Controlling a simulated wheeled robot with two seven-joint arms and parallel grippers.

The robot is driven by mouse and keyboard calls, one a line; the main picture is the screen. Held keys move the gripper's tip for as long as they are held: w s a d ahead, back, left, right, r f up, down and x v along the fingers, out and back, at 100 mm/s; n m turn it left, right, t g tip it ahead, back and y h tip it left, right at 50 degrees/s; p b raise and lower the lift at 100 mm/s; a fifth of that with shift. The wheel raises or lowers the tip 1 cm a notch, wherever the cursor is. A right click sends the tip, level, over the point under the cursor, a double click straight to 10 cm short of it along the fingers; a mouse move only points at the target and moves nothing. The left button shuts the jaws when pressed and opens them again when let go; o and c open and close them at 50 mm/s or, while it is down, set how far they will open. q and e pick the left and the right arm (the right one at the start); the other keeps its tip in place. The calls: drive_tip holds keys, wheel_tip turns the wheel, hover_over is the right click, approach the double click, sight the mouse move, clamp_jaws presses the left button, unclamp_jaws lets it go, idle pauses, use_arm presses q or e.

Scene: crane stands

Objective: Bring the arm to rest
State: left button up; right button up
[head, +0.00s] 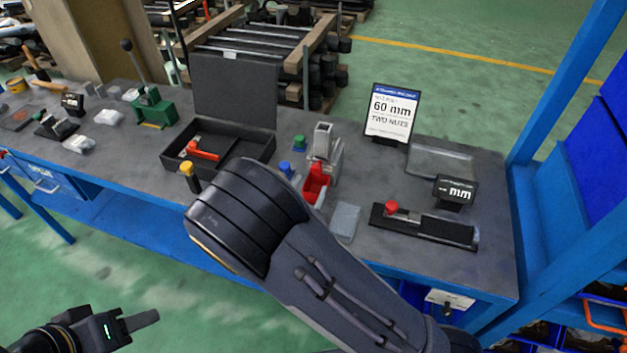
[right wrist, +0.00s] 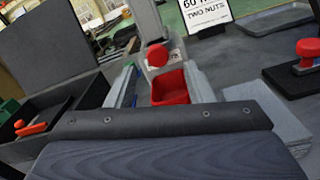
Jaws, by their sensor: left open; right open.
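My left gripper (head: 140,319) is low at the left of the head view, over the green floor and apart from the bench. It is open and holds nothing that I can see. My right arm (head: 245,220) comes up from the bottom, large and dark, and its bend stands in front of the bench edge.
The grey bench (head: 400,160) carries an open black case (head: 262,148), a grey device (head: 323,142) by the red bin, a grey plate (head: 345,222), a red-knobbed fixture (head: 440,230) and a 60 mm sign (head: 390,113). A blue rack (head: 560,90) stands at right.

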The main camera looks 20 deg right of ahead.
drive_tip(key=shift+s+a, duration=0.15)
drive_tip(key=shift+s, duration=0.2)
